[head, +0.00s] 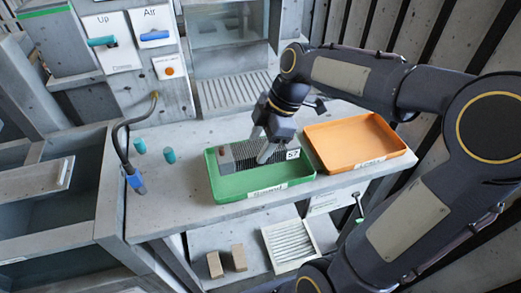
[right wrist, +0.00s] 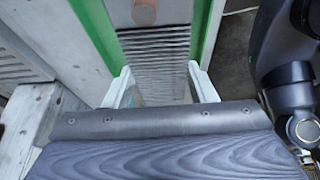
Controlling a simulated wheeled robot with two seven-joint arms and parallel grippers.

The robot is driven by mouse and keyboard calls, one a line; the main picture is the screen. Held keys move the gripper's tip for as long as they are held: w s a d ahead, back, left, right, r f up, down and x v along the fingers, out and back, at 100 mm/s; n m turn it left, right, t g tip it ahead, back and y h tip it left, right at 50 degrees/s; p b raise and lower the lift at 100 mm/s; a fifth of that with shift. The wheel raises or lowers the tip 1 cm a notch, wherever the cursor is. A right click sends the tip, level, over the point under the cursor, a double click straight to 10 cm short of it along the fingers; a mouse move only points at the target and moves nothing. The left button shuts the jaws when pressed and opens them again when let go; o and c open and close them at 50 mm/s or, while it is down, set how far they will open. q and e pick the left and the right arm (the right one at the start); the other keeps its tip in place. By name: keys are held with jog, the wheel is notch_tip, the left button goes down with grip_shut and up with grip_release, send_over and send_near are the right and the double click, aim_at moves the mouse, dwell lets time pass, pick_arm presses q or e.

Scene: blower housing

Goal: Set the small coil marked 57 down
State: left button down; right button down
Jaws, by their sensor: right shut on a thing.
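The small coil (head: 245,152), a grey finned block with a white label marked 57 at its right end, is at the green tray (head: 250,194). My right gripper (head: 268,155) reaches down from above with its fingers shut on the coil. In the right wrist view the coil's fins (right wrist: 155,65) show between the two fingertips (right wrist: 160,88), with a copper-coloured round part near the top edge. The green tray walls run along both sides there. The coil's underside is hidden, so I cannot tell whether it touches the tray floor. My left gripper is not in view.
An empty orange tray (head: 352,143) stands right of the green one. Two teal pegs (head: 169,155) and a hanging cable with a blue end (head: 136,181) are at the left of the bench. Small brown blocks (head: 238,258) and a white slatted rack (head: 290,245) lie below.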

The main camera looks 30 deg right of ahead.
jog(key=shift+w+d+f, duration=0.2)
jog(key=shift+w+f, duration=0.2)
jog(key=shift+f, duration=0.1)
jog(key=shift+w+d+f, duration=0.2)
jog(key=shift+w+f, duration=0.15)
jog(key=shift+f, duration=0.15)
jog(key=shift+w+d+f, duration=0.1)
jog(key=shift+w+f, duration=0.1)
jog(key=shift+f, duration=1.55)
jog(key=shift+f+b, duration=0.2)
jog(key=shift+b, duration=0.1)
jog(key=c, duration=0.6)
grip_release()
jog(key=shift+r, duration=0.15)
